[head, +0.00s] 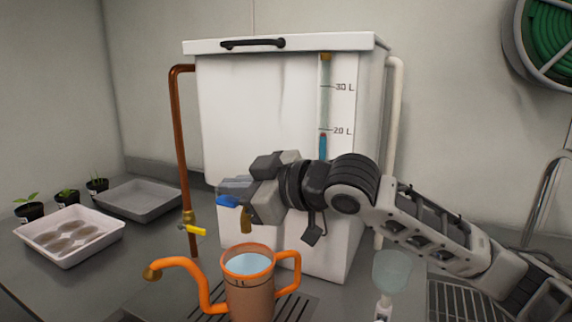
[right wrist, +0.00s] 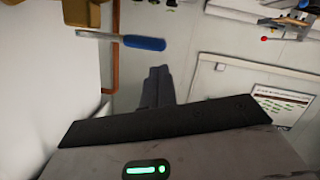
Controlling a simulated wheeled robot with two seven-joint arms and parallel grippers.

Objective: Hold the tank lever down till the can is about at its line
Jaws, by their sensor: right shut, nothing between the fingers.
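The white tank (head: 262,105) stands at the back, with a gauge strip marked 30 L and 20 L. Its blue tank lever (head: 227,201) sticks out left above a brass spout (head: 246,220); the lever also shows in the right wrist view (right wrist: 145,43). My right gripper (head: 226,186) is shut and empty, close above the lever; I cannot tell if it touches. The orange-handled can (head: 249,302) stands upright below the spout. Pale blue water (head: 247,265) shows inside it, below the rim. A dark line is marked on its wall. My left gripper is not in view.
A copper pipe (head: 177,130) with a yellow-handled valve (head: 193,230) runs down left of the tank. Trays (head: 70,258) and potted seedlings stand on the left. A pale cup-shaped thing (head: 391,270) stands right of the can. A green hose reel (head: 545,40) hangs at upper right.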

